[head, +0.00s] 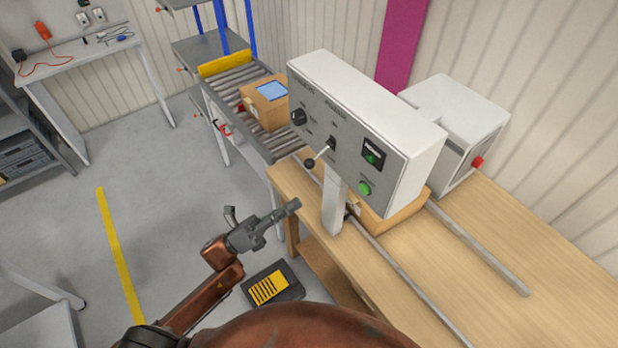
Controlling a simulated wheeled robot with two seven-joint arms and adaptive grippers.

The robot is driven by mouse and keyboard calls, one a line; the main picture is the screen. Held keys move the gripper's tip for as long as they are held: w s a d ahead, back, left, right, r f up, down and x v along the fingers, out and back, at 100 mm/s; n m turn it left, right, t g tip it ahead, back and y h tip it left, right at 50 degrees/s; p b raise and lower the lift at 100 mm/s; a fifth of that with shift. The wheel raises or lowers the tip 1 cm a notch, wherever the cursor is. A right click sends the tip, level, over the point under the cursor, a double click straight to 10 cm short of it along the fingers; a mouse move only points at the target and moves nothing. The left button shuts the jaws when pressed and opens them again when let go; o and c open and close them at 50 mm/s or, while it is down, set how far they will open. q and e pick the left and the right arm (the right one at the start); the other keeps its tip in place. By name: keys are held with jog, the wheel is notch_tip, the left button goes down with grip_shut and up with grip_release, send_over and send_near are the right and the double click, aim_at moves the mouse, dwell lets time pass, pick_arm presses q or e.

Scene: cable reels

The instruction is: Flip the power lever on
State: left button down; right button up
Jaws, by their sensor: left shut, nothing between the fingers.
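The control box (350,120) is white with a grey front panel and stands on a white post above the wooden bench. The power lever (320,155) sticks out from the middle of the panel and ends in a dark round knob, pointing down and left. A round black dial (298,117) is on its left; a dark switch window (373,153) and a green button (364,188) are on its right. My left gripper (293,206) is shut and empty, in front of and below the panel, apart from the lever. My right gripper is not in view.
The wooden bench (480,255) carries two metal rails and a white machine (462,125) with a red knob. A roller conveyor (240,82) with a cardboard box (266,103) stands behind. A black and yellow pedal (272,285) lies on the floor.

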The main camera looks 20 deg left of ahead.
aim_at(319, 155)
pick_arm(q)
jog(key=w+d+r+p, duration=0.3)
jog(key=w+r+p, duration=0.1)
jog(key=w+r, duration=0.1)
jog(key=shift+w+d+r, duration=0.25)
jog(key=shift+r, duration=0.65)
jog(key=shift+a, duration=0.1)
